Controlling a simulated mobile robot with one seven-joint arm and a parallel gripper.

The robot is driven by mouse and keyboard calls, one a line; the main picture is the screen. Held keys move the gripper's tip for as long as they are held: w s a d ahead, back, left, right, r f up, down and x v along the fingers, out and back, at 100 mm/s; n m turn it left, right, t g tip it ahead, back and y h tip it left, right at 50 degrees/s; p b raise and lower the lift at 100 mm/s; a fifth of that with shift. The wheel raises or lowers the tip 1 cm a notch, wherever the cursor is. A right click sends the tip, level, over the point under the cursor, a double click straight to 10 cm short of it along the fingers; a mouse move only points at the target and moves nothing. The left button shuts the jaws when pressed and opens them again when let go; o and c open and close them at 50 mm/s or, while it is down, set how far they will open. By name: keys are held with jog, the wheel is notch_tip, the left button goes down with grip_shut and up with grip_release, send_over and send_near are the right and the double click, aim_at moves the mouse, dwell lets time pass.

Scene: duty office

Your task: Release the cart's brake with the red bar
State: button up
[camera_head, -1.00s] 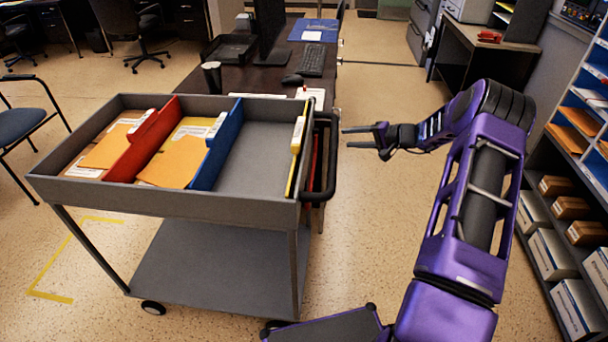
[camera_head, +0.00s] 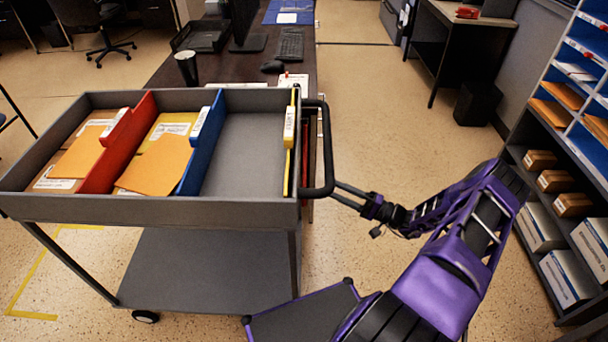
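The grey cart (camera_head: 150,208) stands at the left with its open tray on top. A black handle loop (camera_head: 327,150) sticks out from its right end. The red bar (camera_head: 306,148) shows as a thin upright strip between the tray's end and the handle, and is mostly hidden. My gripper (camera_head: 335,189) points left at the handle's lower right corner, its fingers spread with a small gap. The tips overlap the handle's edge in the picture; I cannot tell if they touch it. Nothing shows between the fingers.
The tray holds orange envelopes (camera_head: 158,165) and red (camera_head: 120,145), blue (camera_head: 203,145) and yellow (camera_head: 291,140) dividers. A dark desk (camera_head: 215,70) stands behind the cart. Shelves (camera_head: 545,200) line the right side. The floor (camera_head: 390,120) between is clear.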

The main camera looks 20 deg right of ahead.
aim_at(305, 174)
jog(key=x, duration=1.1)
jog(key=shift+w+a+r, duration=0.1)
grip_shut()
dwell(1.0)
